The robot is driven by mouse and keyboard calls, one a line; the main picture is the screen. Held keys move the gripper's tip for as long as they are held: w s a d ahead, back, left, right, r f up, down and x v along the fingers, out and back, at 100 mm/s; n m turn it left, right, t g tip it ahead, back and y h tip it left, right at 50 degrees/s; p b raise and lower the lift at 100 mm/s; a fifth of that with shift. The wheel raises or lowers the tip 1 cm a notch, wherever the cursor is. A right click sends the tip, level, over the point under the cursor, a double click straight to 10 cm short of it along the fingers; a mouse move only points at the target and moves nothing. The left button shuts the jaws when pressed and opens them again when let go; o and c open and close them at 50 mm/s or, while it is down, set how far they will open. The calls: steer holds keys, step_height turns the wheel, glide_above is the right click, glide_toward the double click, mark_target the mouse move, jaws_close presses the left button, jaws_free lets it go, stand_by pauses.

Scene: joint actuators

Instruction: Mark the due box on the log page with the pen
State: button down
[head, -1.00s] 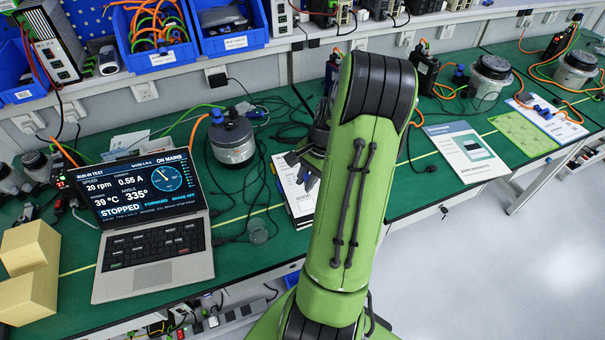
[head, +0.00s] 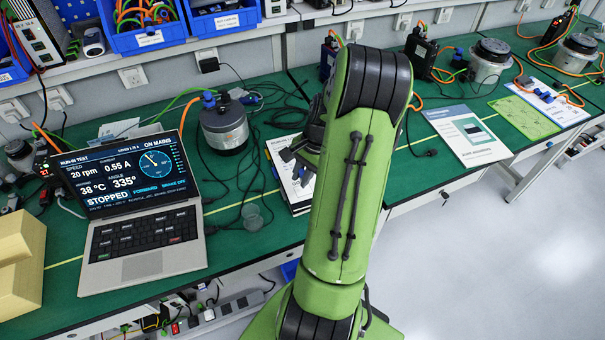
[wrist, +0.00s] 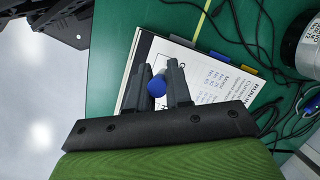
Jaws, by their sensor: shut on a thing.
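The log page is part of a white printed stack of sheets (head: 276,150) near the bench's front edge, right of the laptop. It also shows in the wrist view (wrist: 212,68), with blue printed lines and coloured tabs along one edge. The due box cannot be made out. My gripper (head: 298,166) is over this stack, partly hidden behind my green arm. In the wrist view my gripper (wrist: 158,74) is shut on the pen, whose round blue end (wrist: 157,87) shows between the fingers. The pen's tip is hidden, so I cannot tell whether it touches the paper.
The laptop (head: 140,262) reads STOPPED. A booklet (head: 468,136) and a green sheet (head: 525,117) lie to the right.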

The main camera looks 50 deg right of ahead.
steer(key=shift+f, duration=0.6)
stand_by(1.4)
step_height(320, 180, up, 7)
steer(key=p, duration=0.6)
steer(key=shift+r, duration=0.15)
